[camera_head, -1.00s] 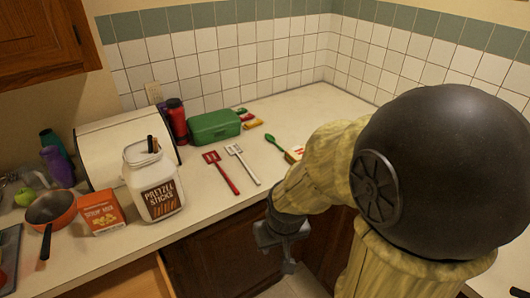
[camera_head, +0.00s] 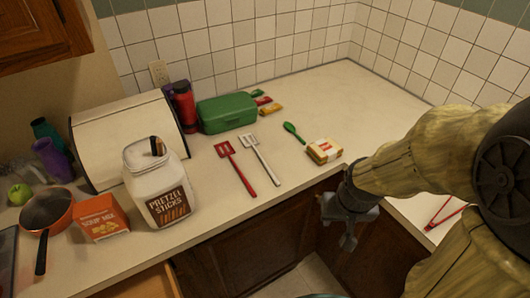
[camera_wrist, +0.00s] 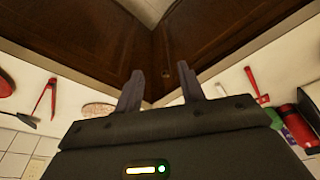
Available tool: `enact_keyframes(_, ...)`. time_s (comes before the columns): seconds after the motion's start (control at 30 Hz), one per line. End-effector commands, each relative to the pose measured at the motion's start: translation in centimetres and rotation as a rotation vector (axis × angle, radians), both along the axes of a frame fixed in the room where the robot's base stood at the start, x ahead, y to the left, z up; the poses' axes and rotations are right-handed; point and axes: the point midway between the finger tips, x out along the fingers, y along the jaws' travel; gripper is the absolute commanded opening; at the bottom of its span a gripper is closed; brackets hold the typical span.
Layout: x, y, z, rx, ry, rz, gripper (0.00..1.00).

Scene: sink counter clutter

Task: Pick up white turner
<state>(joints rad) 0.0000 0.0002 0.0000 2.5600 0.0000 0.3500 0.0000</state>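The white turner (camera_head: 261,160) lies flat on the counter in the head view, with its slotted head toward the back wall and its handle toward the front edge. A red turner (camera_head: 235,167) lies close on its left, roughly parallel. My gripper (camera_head: 348,238) hangs in front of the counter edge, to the right of the white turner and apart from it. In the wrist view my gripper (camera_wrist: 160,82) has its two fingers spread with nothing between them.
A green spoon (camera_head: 293,132) and a small package (camera_head: 324,151) lie right of the turners. A pretzel jar (camera_head: 157,185) stands to their left, a green box (camera_head: 226,113) behind. Red tongs (camera_head: 443,214) lie on the right counter. The back right counter is clear.

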Motion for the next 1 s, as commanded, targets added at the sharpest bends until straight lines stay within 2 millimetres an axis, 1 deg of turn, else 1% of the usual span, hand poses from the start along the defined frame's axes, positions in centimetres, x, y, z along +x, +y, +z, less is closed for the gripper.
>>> enact_keyframes(0.27, 0.1, -0.1, -0.1, 0.001, 0.002, -0.008, 0.39)
enact_keyframes(0.37, 0.5, -0.2, -0.6, 0.006, 0.010, -0.038, 0.39)
enact_keyframes(0.43, 0.9, -0.5, -1.3, 0.014, 0.017, -0.080, 0.39)
enact_keyframes(0.57, 1.9, -0.7, -3.4, 0.049, 0.035, -0.178, 0.39)
enact_keyframes(0.77, 3.0, -0.3, -7.2, 0.156, 0.062, -0.369, 0.39)
enact_keyframes(0.9, 3.2, 0.5, -9.6, 0.264, 0.084, -0.515, 0.39)
enact_keyframes(1.0, 3.3, 1.4, -11.0, 0.355, 0.103, -0.629, 0.39)
